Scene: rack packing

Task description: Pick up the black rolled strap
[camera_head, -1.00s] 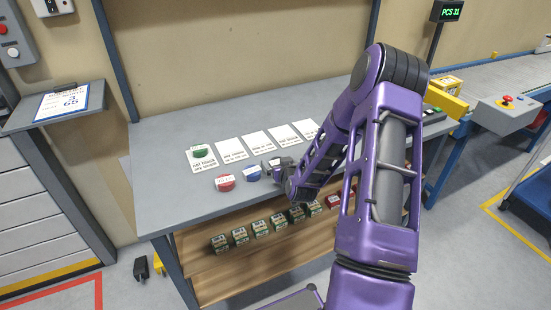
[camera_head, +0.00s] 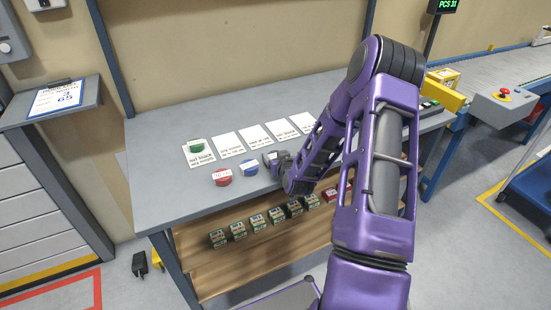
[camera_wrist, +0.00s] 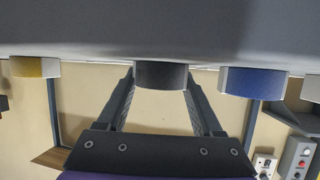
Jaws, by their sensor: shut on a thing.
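The black rolled strap (camera_wrist: 162,75) is a short dark cylinder standing on the grey table, seen upside down in the wrist view. My gripper (camera_wrist: 161,85) is shut on it, one finger on each side. The strap appears to touch the table top. In the head view my gripper (camera_head: 274,160) is low over the front part of the table, just right of the blue rolled strap (camera_head: 249,168).
The blue strap (camera_wrist: 253,82) and a yellow one (camera_wrist: 35,67) flank the black strap in the wrist view. A red strap (camera_head: 221,177) is further left. A green strap (camera_head: 197,145) lies on the leftmost of several white cards. Small boxes (camera_head: 257,222) line the shelf below.

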